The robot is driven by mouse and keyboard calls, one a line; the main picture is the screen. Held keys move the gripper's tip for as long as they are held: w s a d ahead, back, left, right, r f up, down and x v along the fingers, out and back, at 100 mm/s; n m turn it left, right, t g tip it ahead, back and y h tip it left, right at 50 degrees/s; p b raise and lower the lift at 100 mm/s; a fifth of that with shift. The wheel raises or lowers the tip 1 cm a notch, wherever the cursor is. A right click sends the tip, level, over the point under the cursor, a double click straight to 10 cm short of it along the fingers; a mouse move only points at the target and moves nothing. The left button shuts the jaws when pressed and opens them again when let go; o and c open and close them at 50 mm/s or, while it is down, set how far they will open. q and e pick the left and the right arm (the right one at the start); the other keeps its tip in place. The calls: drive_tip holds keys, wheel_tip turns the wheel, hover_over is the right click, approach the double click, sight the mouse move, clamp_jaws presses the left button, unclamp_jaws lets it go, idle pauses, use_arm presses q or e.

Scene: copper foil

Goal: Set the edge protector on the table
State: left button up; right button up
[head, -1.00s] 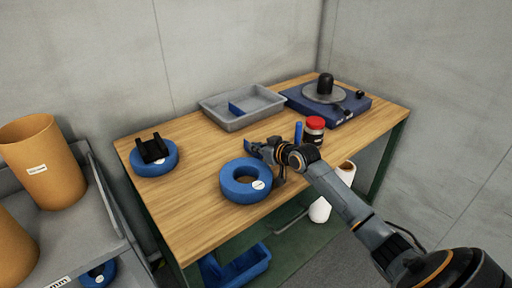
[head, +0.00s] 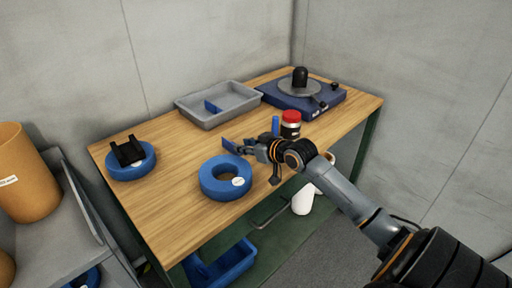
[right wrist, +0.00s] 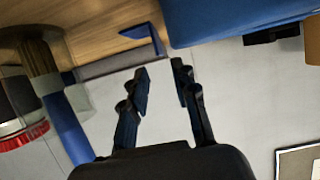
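My right gripper (head: 232,146) is just behind and above the nearer ring. In the right wrist view its two fingers (right wrist: 162,85) are apart with nothing between them. The large blue shape (right wrist: 240,18) at the top there looks like the nearer ring. My left gripper is in no view.
The wooden table (head: 165,195) holds a grey tray (head: 218,104), a blue-based turntable (head: 300,97), a red-lidded jar (head: 290,124) and a blue cylinder (head: 276,125) close to my gripper. A grey cart (head: 45,235) stands at left. The table is clear between the rings.

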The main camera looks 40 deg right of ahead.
drive_tip(key=shift+v, duration=2.9)
